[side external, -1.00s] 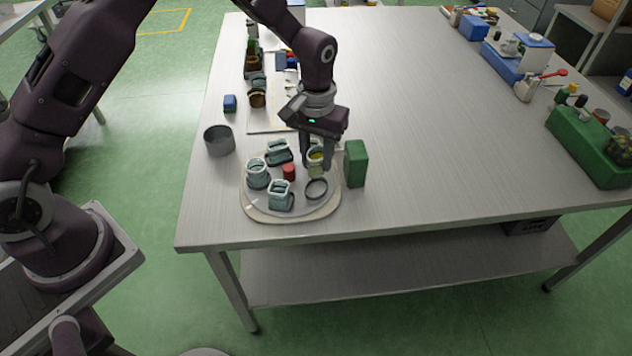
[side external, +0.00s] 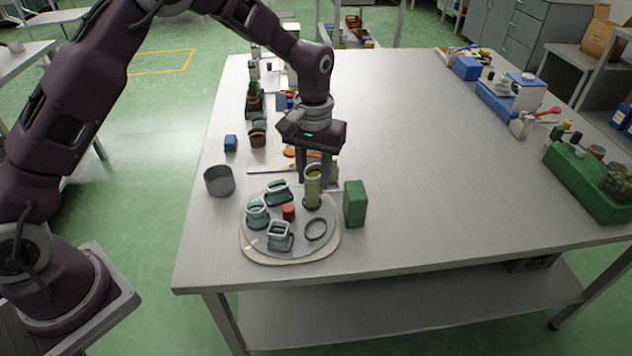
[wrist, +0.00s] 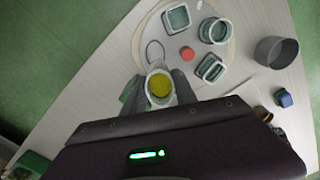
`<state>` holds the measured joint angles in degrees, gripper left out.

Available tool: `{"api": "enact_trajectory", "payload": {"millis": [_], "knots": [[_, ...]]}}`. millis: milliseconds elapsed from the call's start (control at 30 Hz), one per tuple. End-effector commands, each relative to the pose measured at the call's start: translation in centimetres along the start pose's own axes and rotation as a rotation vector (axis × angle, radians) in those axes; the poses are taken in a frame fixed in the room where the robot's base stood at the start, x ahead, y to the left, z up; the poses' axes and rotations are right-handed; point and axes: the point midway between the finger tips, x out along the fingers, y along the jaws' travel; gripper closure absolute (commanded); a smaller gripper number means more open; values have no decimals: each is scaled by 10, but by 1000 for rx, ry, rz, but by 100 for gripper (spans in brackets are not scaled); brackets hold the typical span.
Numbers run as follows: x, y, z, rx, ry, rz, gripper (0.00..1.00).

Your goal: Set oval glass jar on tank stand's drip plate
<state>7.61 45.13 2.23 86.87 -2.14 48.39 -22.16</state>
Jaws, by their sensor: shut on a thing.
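A glass jar with yellow-green contents (side external: 313,190) is held upright in my gripper (side external: 315,178), at the back right of a round tray (side external: 262,243). In the wrist view its pale rim surrounds a yellow top (wrist: 160,88), between my two fingers. Its base is by a dark ring or shadow; I cannot tell whether it touches the tray. Several other pale glass jars stand on the tray, including a front one (side external: 279,236) and a left one (side external: 256,214). I cannot clearly pick out the tank stand's drip plate; small equipment (side external: 253,100) stands behind, at the table's left side.
A red cap-like piece (side external: 288,212) and a dark ring (side external: 316,229) lie on the tray. A green box (side external: 355,204) stands close to its right, a grey cup (side external: 219,181) to its left. A blue block (side external: 230,143) lies farther back. The table's middle is clear.

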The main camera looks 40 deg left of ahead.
Motion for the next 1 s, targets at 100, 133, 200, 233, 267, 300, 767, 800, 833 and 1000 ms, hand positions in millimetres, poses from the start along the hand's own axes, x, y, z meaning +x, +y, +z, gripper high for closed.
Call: {"api": "enact_trajectory", "payload": {"millis": [100, 133, 200, 233, 267, 300, 767, 800, 833, 1000], "knots": [[1, -10, -12, -39, -4, -2, 92], [1, -12, -15, -48, -4, -2, 92], [2, -21, -24, -78, -8, -5, 92], [2, -24, -28, -92, -9, -4, 92], [3, -28, -32, -106, -10, -5, 92], [3, -34, -39, -129, -11, -5, 92], [2, -149, -132, -417, -9, 2, 92], [2, -159, -138, -434, -7, 3, 92], [1, -166, -143, -444, -5, 3, 92], [-1, -200, -161, -479, 4, 6, 92]]}}
